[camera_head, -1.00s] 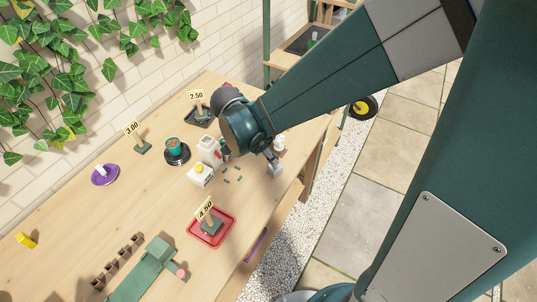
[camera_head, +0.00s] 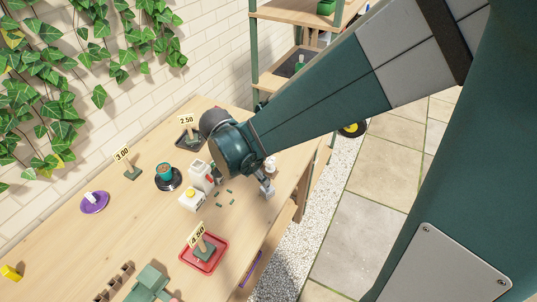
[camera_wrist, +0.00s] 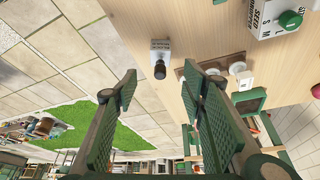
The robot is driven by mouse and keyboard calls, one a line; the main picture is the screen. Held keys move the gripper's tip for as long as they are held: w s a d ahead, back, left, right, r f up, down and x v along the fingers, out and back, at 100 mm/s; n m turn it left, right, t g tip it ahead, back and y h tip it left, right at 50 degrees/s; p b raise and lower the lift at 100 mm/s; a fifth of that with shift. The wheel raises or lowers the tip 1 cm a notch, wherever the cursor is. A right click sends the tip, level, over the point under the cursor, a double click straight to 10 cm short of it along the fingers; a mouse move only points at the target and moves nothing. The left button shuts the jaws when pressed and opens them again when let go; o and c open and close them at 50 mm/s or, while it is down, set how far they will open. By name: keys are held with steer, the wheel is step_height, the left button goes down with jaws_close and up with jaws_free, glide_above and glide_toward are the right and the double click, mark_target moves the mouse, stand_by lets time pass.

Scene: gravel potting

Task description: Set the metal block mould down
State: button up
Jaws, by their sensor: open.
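The metal block mould (camera_wrist: 160,48) is a small grey block with a dark round knob, in the wrist view near the bench's edge. It also shows in the head view as a small grey piece (camera_head: 267,189) near the bench's front edge, and it looks to rest on the bench top. My gripper (camera_wrist: 160,73) is open, its two green fingers well apart. In the wrist view the mould appears between and beyond the fingertips; I see no finger closed on it. In the head view my wrist hides most of the gripper.
A red tray (camera_head: 188,263) with a price sign is further forward. The bench's front edge is close to the mould.

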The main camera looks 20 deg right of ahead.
steer(key=s+d+r+n+t+y, duration=0.2)
steer(key=s+d+r+n, duration=0.2)
steer(key=s+r+n, duration=0.2)
steer(key=s+d+r+n+t+y, duration=0.2)
steer(key=s+d+r+n+t, duration=0.1)
steer(key=s+r+n, duration=0.4)
steer(key=shift+s+d+r, duration=0.35)
steer(key=shift+s+r, duration=0.05)
steer(key=shift+r, duration=1)
stand_by(0.9)
